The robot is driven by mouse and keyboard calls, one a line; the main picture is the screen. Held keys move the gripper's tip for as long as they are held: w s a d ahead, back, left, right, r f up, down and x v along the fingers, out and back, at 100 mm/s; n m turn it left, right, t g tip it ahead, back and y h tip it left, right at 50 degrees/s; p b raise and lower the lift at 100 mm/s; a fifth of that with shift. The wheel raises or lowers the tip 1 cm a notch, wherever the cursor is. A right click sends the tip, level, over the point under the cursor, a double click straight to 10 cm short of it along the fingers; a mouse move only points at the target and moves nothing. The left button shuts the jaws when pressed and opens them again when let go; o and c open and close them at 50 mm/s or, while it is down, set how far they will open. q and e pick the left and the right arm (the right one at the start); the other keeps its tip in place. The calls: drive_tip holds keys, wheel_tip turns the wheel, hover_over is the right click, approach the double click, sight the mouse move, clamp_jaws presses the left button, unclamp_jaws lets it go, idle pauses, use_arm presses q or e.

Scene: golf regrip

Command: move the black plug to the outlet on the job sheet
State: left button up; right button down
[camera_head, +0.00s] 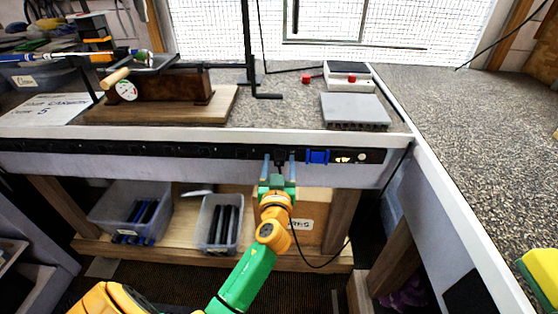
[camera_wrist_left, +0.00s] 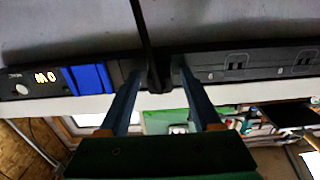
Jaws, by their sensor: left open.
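The black power strip (camera_head: 200,151) runs along the front edge of the bench. In the left wrist view my open gripper (camera_wrist_left: 157,80) has a finger on each side of the black plug (camera_wrist_left: 159,76), which sits at the strip. A dark cord runs from the plug. I cannot tell if the fingers touch it. The job sheet (camera_head: 42,109) lies at the bench's left; its handwriting is blurred but a "5" shows.
Bare sockets (camera_wrist_left: 236,64) show beside the plug. A wooden stand (camera_head: 165,105) with a clamp and gauge, and a grey box (camera_head: 354,110), stand on the bench. A black cord (camera_head: 335,257) loops below the bench front. Bins (camera_head: 219,222) stand on the lower shelf.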

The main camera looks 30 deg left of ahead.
sight(279, 166)
use_arm(q)
clamp_jaws()
drive_tip(key=shift+s+d, duration=0.1)
idle(1.4)
drive_tip(key=shift+v, duration=2.85)
